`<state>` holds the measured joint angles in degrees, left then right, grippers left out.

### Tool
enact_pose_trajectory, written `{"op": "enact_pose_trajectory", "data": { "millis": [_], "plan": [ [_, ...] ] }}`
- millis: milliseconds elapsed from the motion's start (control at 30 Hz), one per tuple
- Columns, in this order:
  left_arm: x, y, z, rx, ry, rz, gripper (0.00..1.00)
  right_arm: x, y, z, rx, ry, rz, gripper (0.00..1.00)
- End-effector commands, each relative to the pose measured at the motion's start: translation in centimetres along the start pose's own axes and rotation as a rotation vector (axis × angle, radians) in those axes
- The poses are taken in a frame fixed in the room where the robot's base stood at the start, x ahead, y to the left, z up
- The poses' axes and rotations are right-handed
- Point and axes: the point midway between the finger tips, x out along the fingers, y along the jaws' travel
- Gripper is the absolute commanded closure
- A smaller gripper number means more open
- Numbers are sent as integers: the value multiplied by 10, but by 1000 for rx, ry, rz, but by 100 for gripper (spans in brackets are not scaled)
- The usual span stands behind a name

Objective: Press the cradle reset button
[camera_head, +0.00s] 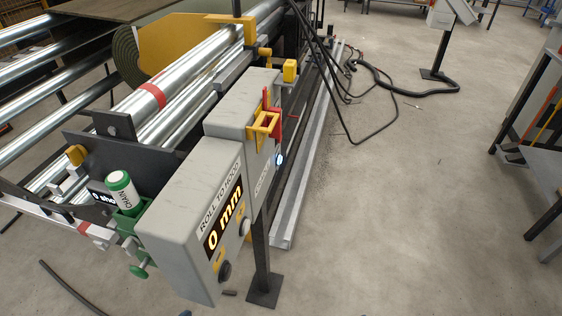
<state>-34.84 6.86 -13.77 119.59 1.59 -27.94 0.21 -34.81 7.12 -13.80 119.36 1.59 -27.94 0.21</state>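A grey control box (182,237) stands at the front of the roller machine. Its face shows a "ROLL TO HOOD" label and a lit "0 mm" display (223,225). A pale round button (245,227) and a dark round knob (224,271) sit on yellow backings below the display. A second grey box (238,112) behind it carries a small glowing blue-white button (280,159), a label too small to read, and a red and yellow fitting (264,124). I cannot tell which control is the cradle reset button. Neither gripper is in view.
Shiny rollers (180,85) fill the left. A dark post (260,245) stands on the floor, and black cables (375,85) lie behind. Concrete floor (400,220) is open at right.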

Motion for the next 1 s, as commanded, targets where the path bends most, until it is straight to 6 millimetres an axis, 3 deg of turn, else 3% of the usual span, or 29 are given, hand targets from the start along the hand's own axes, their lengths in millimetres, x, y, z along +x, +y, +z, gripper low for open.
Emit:
{"op": "enact_pose_trajectory", "data": {
  "millis": [233, 533, 1000],
  "plan": [
    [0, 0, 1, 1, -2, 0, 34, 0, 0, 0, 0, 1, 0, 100],
    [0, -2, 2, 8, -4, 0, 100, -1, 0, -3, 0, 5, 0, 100],
    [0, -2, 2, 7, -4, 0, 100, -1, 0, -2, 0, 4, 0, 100]
  ]
}}
